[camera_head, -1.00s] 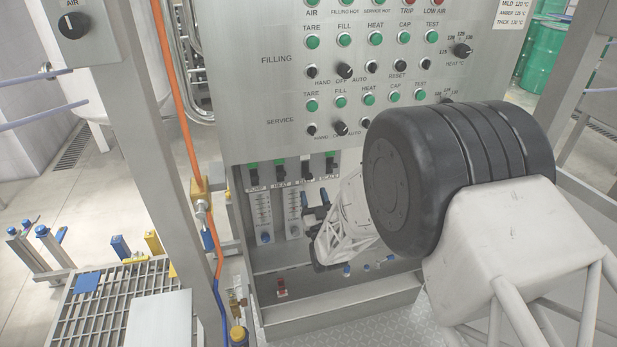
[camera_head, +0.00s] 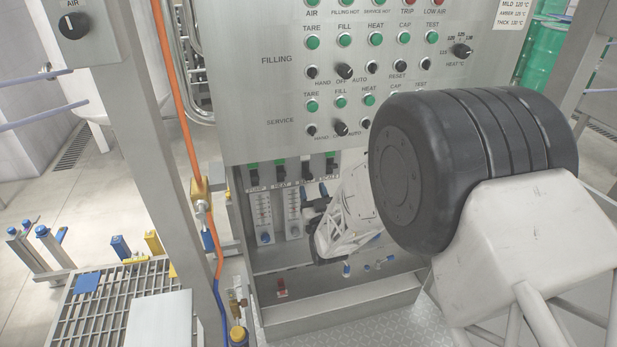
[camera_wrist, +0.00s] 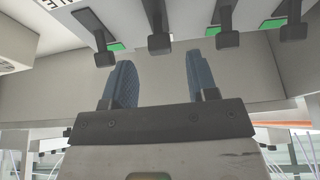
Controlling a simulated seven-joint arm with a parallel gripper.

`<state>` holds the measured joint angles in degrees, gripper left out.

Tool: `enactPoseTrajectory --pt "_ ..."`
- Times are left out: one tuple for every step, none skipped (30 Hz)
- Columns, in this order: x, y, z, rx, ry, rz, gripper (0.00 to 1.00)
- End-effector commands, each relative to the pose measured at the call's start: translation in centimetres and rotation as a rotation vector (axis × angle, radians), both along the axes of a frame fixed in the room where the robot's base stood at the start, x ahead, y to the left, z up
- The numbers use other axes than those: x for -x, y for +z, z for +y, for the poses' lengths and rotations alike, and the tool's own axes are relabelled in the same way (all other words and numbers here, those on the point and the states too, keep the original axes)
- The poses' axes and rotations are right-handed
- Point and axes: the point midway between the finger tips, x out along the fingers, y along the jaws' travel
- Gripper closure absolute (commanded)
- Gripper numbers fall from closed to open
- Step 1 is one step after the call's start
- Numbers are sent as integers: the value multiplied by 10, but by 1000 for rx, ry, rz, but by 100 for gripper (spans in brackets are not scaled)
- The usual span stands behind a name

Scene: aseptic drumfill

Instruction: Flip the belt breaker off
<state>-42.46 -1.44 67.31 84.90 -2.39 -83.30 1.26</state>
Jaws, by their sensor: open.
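A row of black breaker levers with green patches runs under the control panel in the head view. The pump breaker (camera_head: 252,176) and heat breaker (camera_head: 280,172) are at the left. A third breaker (camera_head: 307,168), probably the belt one, has a label too small to read surely. My gripper (camera_head: 318,199) is just below the row's right part, partly hidden by my arm. In the wrist view, my gripper (camera_wrist: 160,65) is open and empty. One black lever (camera_wrist: 158,43) lies between the fingers' lines, just beyond the tips, with no clear contact. Other levers stand either side.
The control panel (camera_head: 240,100) with knobs and green buttons overhangs the breakers. Two flow gauges (camera_head: 263,215) stand below them at the left. A post with an orange hose (camera_head: 178,100) is at the left.

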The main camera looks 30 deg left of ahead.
Motion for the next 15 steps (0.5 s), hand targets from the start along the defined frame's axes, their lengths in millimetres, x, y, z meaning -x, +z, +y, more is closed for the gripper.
enactPoseTrajectory --pt "-4 3 4 -1 0 -1 47" --pt "-6 4 7 -1 0 -1 47" --pt "-10 6 10 0 0 0 47" --pt "-12 7 12 0 0 0 47" --pt "-14 8 15 0 0 0 47" --pt "-18 10 18 0 0 0 47" --pt "-20 11 20 -1 0 -1 47" --pt "-22 12 22 0 0 0 47" --pt "-25 14 25 0 0 0 47" --pt "-27 15 27 0 0 0 47" --pt "-28 17 28 0 0 0 47" --pt "-30 18 30 -1 0 -1 47" --pt "-32 19 32 -1 0 -1 47" --pt "-33 19 33 -1 0 -1 47" --pt "-34 20 34 -1 0 -1 47"
